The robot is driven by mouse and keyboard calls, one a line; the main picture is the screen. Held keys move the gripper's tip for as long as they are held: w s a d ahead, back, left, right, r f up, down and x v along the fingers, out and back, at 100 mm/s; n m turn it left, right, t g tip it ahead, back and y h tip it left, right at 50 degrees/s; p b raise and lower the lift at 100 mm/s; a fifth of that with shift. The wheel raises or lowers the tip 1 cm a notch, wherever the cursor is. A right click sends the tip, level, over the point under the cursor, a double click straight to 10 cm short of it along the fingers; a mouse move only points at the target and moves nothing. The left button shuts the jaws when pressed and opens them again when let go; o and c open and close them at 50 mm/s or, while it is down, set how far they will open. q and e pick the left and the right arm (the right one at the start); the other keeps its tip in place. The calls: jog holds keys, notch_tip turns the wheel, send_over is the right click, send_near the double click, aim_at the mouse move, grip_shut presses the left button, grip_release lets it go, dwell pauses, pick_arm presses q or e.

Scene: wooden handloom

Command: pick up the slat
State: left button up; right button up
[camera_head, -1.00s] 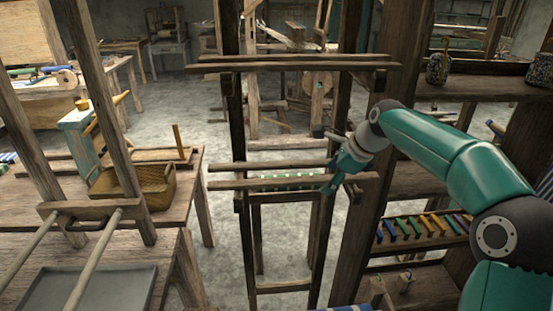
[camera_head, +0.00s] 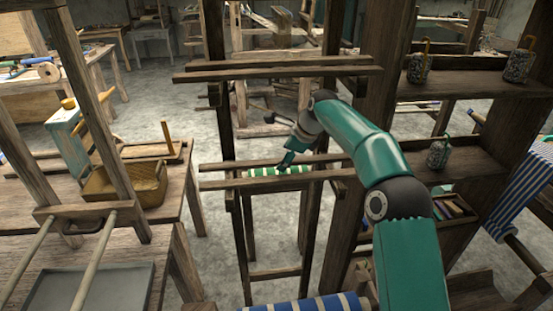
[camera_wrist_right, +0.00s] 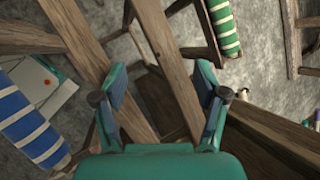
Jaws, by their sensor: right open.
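Long plain brown wooden slats rest across a dark upright frame in the head view, an upper pair and a lower pair. The lower pair's front slat (camera_head: 225,183) lies nearest me. I cannot tell which slat the task means. My right gripper (camera_head: 281,167) points down at the lower pair, near its middle. In the right wrist view its two teal fingers (camera_wrist_right: 163,103) are spread apart. A wooden bar (camera_wrist_right: 160,45) runs lengthwise between them in the picture; no contact shows. My left gripper is in neither view.
A green-striped roll (camera_head: 262,171) sits just behind the lower front slat. A shelf (camera_head: 455,90) with patterned jars stands at right. A blue-striped roll (camera_head: 318,304) is low in front. A table (camera_head: 185,205) with a basket (camera_head: 125,185) stands at left.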

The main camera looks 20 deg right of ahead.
aim_at(277, 161)
jog(key=shift+w+a+f+p, duration=0.25)
jog(key=shift+w+f, duration=0.4)
jog(key=shift+w+a+f+p, duration=0.2)
jog(key=shift+w+f, duration=0.45)
jog(key=shift+s, duration=0.1)
grip_shut()
